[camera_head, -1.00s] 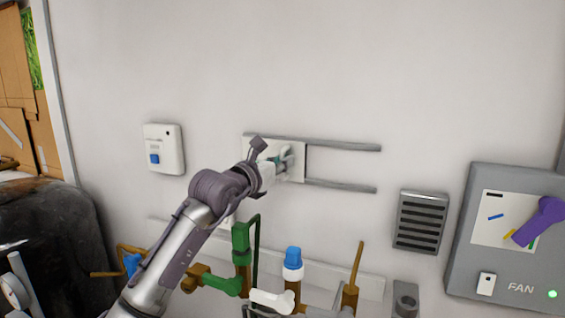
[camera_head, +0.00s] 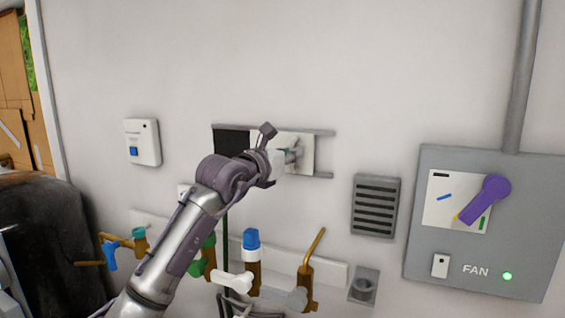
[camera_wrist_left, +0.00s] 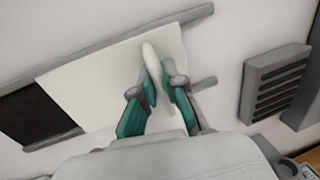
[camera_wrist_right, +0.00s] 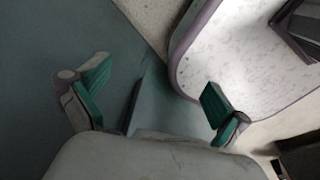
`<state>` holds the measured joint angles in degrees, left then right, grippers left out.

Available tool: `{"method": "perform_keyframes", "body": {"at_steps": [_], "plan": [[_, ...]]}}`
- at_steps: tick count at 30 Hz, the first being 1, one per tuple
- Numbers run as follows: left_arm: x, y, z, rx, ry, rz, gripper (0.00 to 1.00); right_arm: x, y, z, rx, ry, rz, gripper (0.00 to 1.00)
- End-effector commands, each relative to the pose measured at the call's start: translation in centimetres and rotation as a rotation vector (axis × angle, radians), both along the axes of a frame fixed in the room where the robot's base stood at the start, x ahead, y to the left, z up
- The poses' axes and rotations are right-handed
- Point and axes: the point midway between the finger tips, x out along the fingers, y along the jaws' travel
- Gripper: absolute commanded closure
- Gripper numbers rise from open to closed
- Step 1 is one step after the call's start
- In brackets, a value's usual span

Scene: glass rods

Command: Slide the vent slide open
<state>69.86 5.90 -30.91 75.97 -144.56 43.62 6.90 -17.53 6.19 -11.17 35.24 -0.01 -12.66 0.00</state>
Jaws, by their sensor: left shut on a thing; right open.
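The vent slide (camera_head: 306,142) is a white plate on the wall between two grey horizontal rails (camera_head: 322,132). It covers the right part of the track, and a dark opening (camera_head: 231,141) shows to its left. My left gripper (camera_head: 292,156) is shut on the slide's white upright handle. In the left wrist view, the green-padded fingers of the left gripper (camera_wrist_left: 160,88) close on both sides of the handle (camera_wrist_left: 151,62), with the white plate (camera_wrist_left: 105,90) behind and the dark opening (camera_wrist_left: 35,115) at left. My right gripper (camera_wrist_right: 145,95) is open and empty in the right wrist view.
A louvred grille (camera_head: 375,206) and a grey FAN panel (camera_head: 430,245) with a purple lever (camera_head: 485,200) are to the right. A white switch box (camera_head: 142,142) is left. Pipes and valves, one blue-topped (camera_head: 251,240), stand below the slide.

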Motion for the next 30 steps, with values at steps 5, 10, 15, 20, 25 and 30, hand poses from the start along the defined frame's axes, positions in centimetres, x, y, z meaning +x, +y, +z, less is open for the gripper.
{"method": "perform_keyframes", "body": {"at_steps": [5,10,15,20,25,30], "plan": [[-1.3,-2.9,-0.1,-0.001,-0.009,-0.002,1.00,0.3,1.6,-2.0,0.020,-0.004,-0.005,0.00],[-1.8,-4.1,0.1,-0.001,-0.007,-0.001,1.00,1.2,4.0,-2.3,0.049,-0.019,-0.005,0.00],[-1.8,-4.3,0.2,-0.001,-0.005,0.000,1.00,1.2,3.4,-2.3,0.043,-0.020,-0.001,0.00],[-1.8,-4.3,0.2,-0.001,-0.005,0.001,1.00,0.9,2.1,-2.3,0.026,-0.015,-0.001,0.00],[-1.8,-4.2,0.2,-0.001,-0.005,0.002,0.71,0.7,1.7,-2.4,0.021,-0.012,-0.003,0.00],[-1.8,-4.2,0.2,-0.002,-0.006,0.002,0.63,0.7,1.8,-2.4,0.021,-0.011,-0.004,0.00]]}}
